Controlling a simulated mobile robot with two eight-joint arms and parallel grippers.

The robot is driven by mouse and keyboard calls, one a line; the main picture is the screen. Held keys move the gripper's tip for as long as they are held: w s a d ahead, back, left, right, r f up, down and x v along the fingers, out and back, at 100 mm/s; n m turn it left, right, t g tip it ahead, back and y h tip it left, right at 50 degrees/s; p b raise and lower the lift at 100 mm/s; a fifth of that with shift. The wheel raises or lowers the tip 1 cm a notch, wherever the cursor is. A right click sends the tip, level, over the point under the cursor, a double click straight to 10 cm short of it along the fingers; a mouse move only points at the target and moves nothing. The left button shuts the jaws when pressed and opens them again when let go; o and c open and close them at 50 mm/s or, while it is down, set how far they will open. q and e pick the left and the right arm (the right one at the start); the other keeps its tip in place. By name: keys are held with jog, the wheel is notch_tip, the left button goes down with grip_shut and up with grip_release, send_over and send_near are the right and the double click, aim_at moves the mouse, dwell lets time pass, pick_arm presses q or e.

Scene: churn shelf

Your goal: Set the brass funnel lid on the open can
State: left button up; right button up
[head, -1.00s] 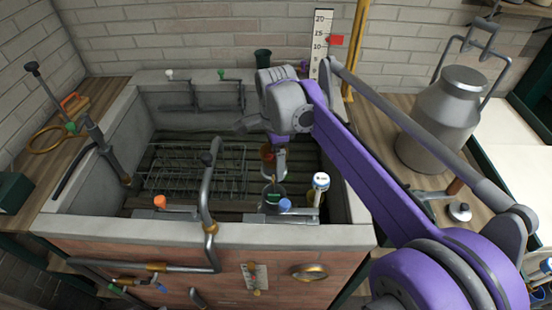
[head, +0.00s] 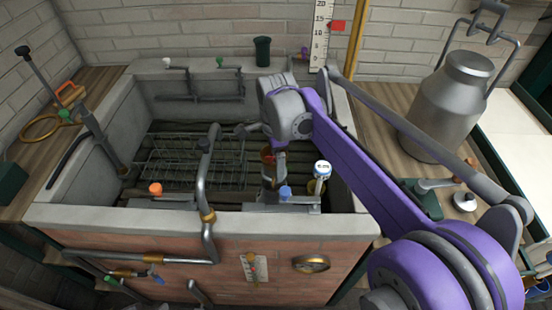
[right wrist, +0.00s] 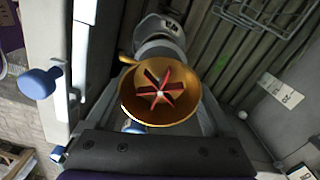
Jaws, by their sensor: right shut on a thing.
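The brass funnel lid (right wrist: 132,108) shows large in the right wrist view as a gold bowl with red vanes and a small side tab. My right gripper (head: 274,172) is shut on it, low in the stone trough near its front wall. The fingertips are hidden in the wrist view. A grey rounded metal body (right wrist: 158,30) lies beyond the funnel there; I cannot tell if it is the open can. In the head view I cannot make out the can's mouth behind my gripper and the front fittings. My left gripper is not in view.
The stone trough (head: 130,217) surrounds my gripper. A bent pipe (head: 207,180) and a blue knob (head: 285,191) rise near the front wall. A large churn (head: 448,105) stands right.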

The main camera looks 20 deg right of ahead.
jog(key=shift+f, duration=0.2)
jog(key=shift+f+b, duration=1.05)
jog(key=shift+f, duration=1.15)
jog(key=o, duration=1.4)
jog(key=shift+o, duration=0.2)
notch_tip(320, 180, up, 11)
jog(key=shift+f+p, duration=0.1)
jog(key=shift+p, duration=0.65)
jog(key=shift+s, duration=0.1)
